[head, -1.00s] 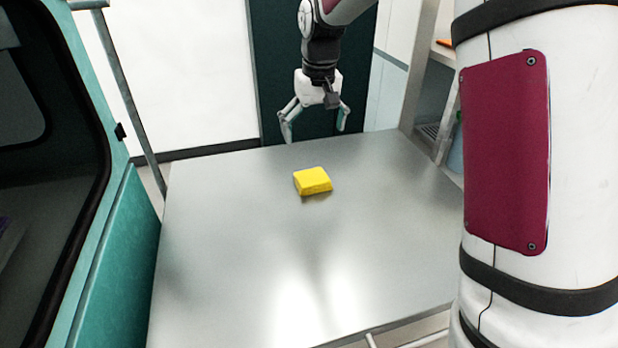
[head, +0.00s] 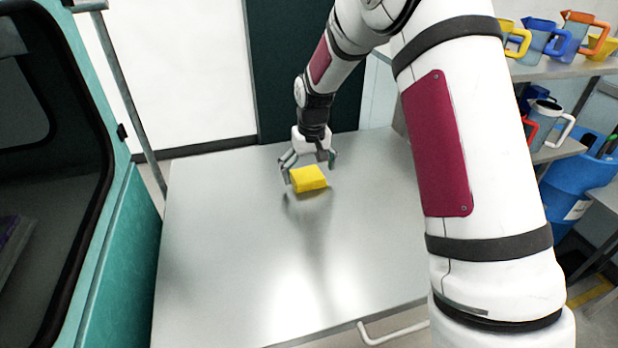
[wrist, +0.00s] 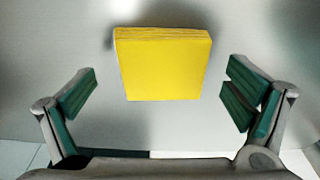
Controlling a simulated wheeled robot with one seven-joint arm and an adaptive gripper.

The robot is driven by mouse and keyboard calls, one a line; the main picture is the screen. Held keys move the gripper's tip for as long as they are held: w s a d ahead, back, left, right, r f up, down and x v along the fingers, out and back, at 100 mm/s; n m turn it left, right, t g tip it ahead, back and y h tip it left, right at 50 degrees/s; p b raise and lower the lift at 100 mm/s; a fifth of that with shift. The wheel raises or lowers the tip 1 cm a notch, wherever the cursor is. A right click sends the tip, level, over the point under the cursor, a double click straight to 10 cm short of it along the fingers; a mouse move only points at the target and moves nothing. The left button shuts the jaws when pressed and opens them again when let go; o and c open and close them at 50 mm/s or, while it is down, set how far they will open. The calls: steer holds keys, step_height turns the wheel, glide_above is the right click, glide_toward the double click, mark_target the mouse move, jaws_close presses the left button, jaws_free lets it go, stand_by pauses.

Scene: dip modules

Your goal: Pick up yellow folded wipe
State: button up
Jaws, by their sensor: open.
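The yellow folded wipe (head: 309,179) is a thick folded block lying on the bare metal table (head: 230,250), toward its far side. In the wrist view the wipe (wrist: 163,64) sits centred just ahead of the fingers, with its layered edge at the top. My gripper (head: 308,167) is low over the table at the far side of the wipe, its fingers spread. In the wrist view my gripper (wrist: 160,98) is open, with one green-padded finger on each side and a gap between each pad and the wipe. Nothing is held.
A teal cabinet (head: 115,265) with a dark window stands along the table's left edge. Shelves at the right hold several coloured jugs (head: 533,38), and a blue barrel (head: 572,185) stands below. The table around the wipe is clear.

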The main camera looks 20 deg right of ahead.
mark_target(308, 172)
steer(key=shift+f, duration=0.2)
steer(key=c, duration=1)
steer(key=shift+r, duration=0.15)
steer(key=shift+w+r+b, duration=0.1)
steer(key=shift+r+b, duration=0.2)
steer(key=shift+r, duration=0.3)
step_height(308, 172, up, 2)
steer(key=shift+d+r+b, duration=0.1)
steer(key=shift+b, duration=0.2)
steer(key=s+d, duration=0.3)
steer(key=s, duration=0.1)
steer(key=s+d+r, duration=0.1)
steer(key=s+d, duration=0.2)
steer(key=s, duration=0.1)
steer(key=s+d, duration=0.4)
steer(key=shift+s+d+r+b, duration=0.1)
steer(key=shift+s+r+b, duration=0.05)
steer(key=shift+b, duration=0.2)
